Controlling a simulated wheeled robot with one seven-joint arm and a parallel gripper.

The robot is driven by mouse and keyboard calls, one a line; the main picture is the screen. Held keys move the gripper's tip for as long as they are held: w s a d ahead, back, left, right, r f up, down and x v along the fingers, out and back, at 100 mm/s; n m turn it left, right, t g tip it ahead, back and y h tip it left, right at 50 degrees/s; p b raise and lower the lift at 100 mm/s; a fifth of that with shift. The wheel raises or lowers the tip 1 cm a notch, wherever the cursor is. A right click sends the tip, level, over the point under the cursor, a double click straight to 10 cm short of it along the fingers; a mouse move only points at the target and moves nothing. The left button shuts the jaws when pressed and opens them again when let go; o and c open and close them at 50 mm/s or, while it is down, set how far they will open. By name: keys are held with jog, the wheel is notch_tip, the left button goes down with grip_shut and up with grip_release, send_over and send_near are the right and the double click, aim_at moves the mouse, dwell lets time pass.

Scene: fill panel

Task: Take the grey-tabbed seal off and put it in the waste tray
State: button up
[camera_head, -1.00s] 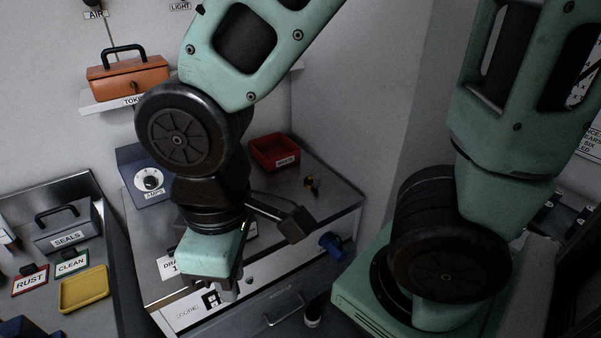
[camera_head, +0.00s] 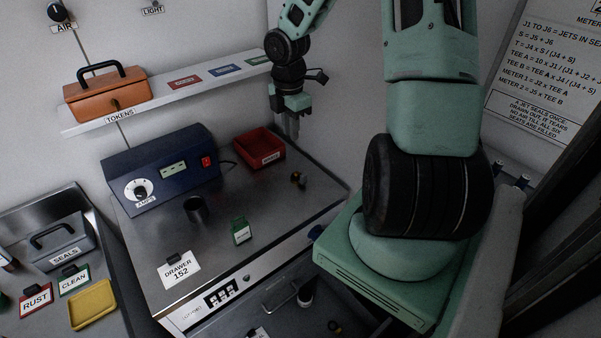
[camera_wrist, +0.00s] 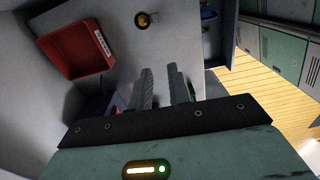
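The red waste tray (camera_head: 279,141) sits at the back right of the steel worktop and looks empty. It also shows at upper left in the wrist view (camera_wrist: 66,68). My gripper (camera_head: 291,136) hangs fingers down just beyond and right of the tray. In the wrist view its two fingers (camera_wrist: 165,82) are apart with nothing visible between them. A small dark and yellow fitting (camera_head: 298,180) sits on the worktop right of the tray; it also shows in the wrist view (camera_wrist: 146,19). I cannot make out a grey-tabbed seal in either view.
A blue amps box (camera_head: 165,168), a dark cup (camera_head: 195,209) and a green labelled piece (camera_head: 241,231) stand on the worktop. A shelf (camera_head: 150,108) runs behind. A yellow tray (camera_head: 93,305) lies on the left bench. The worktop's middle is mostly clear.

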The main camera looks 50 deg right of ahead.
jog(key=d+f, duration=0.1)
jog(key=d, duration=0.2)
send_over(303, 175)
jog(key=f, duration=1.1)
jog(key=shift+w+a+f+p, duration=0.15)
jog(key=shift+a+f+p, duration=0.1)
jog(key=shift+p, duration=0.1)
jog(key=shift+n, duration=0.3)
jog(key=shift+d+f+p, duration=0.2)
jog(key=shift+f+p, duration=0.1)
jog(key=shift+f, duration=1.05)
jog(key=shift+d+f+p, duration=0.15)
jog(key=shift+f+p, duration=0.1)
jog(key=shift+f, duration=1.05)
jog(key=shift+s, duration=0.2)
grip_shut()
